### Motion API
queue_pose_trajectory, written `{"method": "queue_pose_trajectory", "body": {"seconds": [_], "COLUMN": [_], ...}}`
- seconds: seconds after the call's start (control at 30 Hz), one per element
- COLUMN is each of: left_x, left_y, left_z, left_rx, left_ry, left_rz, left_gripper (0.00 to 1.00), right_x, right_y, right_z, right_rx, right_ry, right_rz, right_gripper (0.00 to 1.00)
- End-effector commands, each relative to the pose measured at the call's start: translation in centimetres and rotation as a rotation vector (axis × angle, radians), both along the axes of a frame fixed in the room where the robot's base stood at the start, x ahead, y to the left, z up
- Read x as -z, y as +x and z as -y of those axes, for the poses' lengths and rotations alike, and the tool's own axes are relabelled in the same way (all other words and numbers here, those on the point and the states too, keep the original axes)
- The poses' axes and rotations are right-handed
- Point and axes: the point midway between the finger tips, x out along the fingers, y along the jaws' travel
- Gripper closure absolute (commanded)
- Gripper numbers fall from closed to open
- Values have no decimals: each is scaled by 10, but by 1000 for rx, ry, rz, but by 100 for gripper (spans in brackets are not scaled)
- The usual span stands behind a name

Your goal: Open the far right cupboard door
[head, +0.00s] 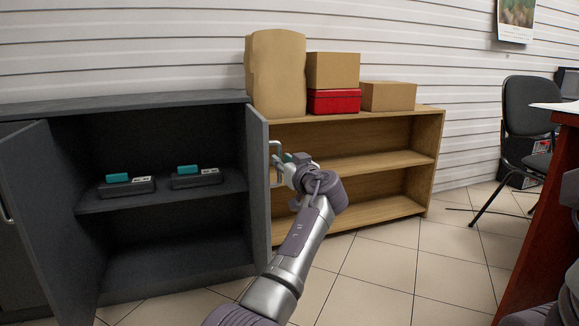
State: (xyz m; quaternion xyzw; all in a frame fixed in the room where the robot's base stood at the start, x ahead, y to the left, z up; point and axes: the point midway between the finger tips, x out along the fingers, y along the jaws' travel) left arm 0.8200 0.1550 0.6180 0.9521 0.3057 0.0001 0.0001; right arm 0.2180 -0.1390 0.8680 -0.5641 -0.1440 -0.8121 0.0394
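The dark grey cupboard (160,103) stands against the wall at the left. Its far right door (258,180) stands open, swung outward and seen nearly edge-on. A light metal handle (275,147) is on that door's outer face. My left gripper (281,165) is at this handle, on the door's right side. My own wrist hides much of the fingers, so I cannot tell whether they are closed on the handle. My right gripper is out of view.
Another grey door (45,215) stands open at the left. Inside, a shelf (150,196) holds two dark devices with teal parts. A wooden shelf (425,150) with boxes on top stands close behind my gripper. A red-brown desk (545,230) is at right; tiled floor (390,275) between is clear.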

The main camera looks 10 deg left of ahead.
Motion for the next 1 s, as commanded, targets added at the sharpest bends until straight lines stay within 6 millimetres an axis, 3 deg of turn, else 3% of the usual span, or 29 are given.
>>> {"method": "queue_pose_trajectory", "body": {"seconds": [0.3,0.73,0.87,1.0], "left_x": [1,1,11,24], "left_y": [-31,-34,-30,-40], "left_z": [22,24,25,37], "left_rx": [1,7,102,351], "left_ry": [-1,0,11,55], "left_rz": [-1,-2,-5,51], "left_gripper": [75,75,75,75], "right_x": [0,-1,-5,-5], "right_y": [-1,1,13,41], "right_z": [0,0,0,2], "right_rx": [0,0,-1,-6], "right_ry": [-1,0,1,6], "right_rz": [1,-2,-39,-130], "right_gripper": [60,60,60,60]}}
